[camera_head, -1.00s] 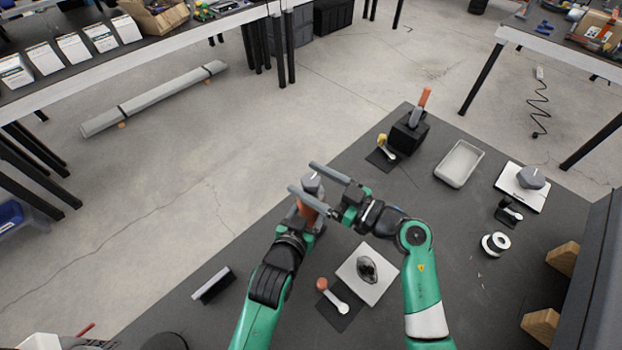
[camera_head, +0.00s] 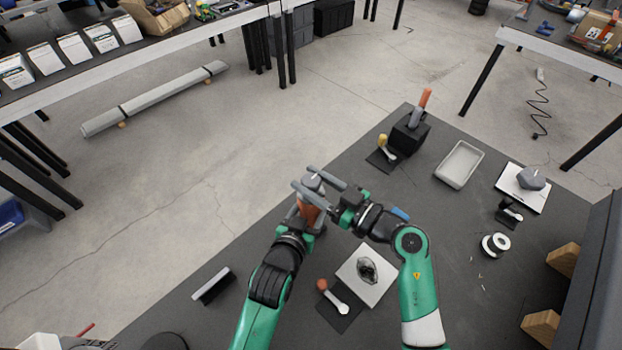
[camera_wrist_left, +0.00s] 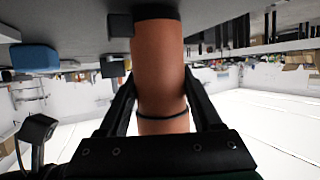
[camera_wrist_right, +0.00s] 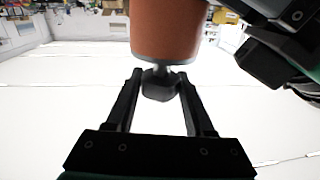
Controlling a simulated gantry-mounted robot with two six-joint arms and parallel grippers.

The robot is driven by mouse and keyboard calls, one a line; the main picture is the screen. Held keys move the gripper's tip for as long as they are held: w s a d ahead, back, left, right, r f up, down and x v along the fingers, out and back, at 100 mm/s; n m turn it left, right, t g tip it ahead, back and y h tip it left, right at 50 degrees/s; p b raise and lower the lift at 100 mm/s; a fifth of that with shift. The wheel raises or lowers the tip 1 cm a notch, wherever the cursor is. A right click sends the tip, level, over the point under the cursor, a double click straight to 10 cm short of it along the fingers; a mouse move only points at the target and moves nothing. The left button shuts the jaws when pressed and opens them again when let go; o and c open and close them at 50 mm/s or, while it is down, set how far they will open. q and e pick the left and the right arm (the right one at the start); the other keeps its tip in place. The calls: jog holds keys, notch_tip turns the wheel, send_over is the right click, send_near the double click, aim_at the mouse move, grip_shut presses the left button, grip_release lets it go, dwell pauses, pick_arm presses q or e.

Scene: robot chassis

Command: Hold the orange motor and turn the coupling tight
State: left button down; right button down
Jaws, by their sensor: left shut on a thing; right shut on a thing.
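The orange motor (camera_head: 308,213) stands upright near the table's left edge, with my left gripper (camera_head: 311,221) shut around its body. In the left wrist view the motor (camera_wrist_left: 160,75) fills the space between the fingers, with a dark band low across it. The grey coupling (camera_head: 312,182) sits at the motor's top end. My right gripper (camera_head: 304,177) has its long fingers on either side of the coupling. In the right wrist view the coupling (camera_wrist_right: 159,86) is between the fingertips, next to the motor's end (camera_wrist_right: 165,35). The thread between them is mostly hidden.
A white plate with a dark metal part (camera_head: 367,270) and an orange-ended tool (camera_head: 334,296) lie between my arms. A black block holder (camera_head: 409,135), grey tray (camera_head: 459,165) and white spool (camera_head: 495,245) stand to the right.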

jog(key=m+t+h, duration=0.2)
jog(key=h, duration=0.1)
jog(key=shift+f+m+t, duration=0.2)
jog(key=shift+m+t, duration=0.1)
jog(key=shift+t, duration=0.1)
jog(key=shift+d+f+m+t+h, duration=0.1)
jog(key=shift+d+m+t+h, duration=0.05)
jog(key=shift+m+t+h, duration=1.4)
jog(key=shift+g+h, duration=0.25)
jog(key=shift+h, duration=0.3)
jog(key=c, duration=0.6)
grip_release()
jog(key=shift+o, duration=1.4)
jog(key=shift+d, duration=0.1)
jog(key=shift+o, duration=0.3)
jog(key=shift+r, duration=0.2)
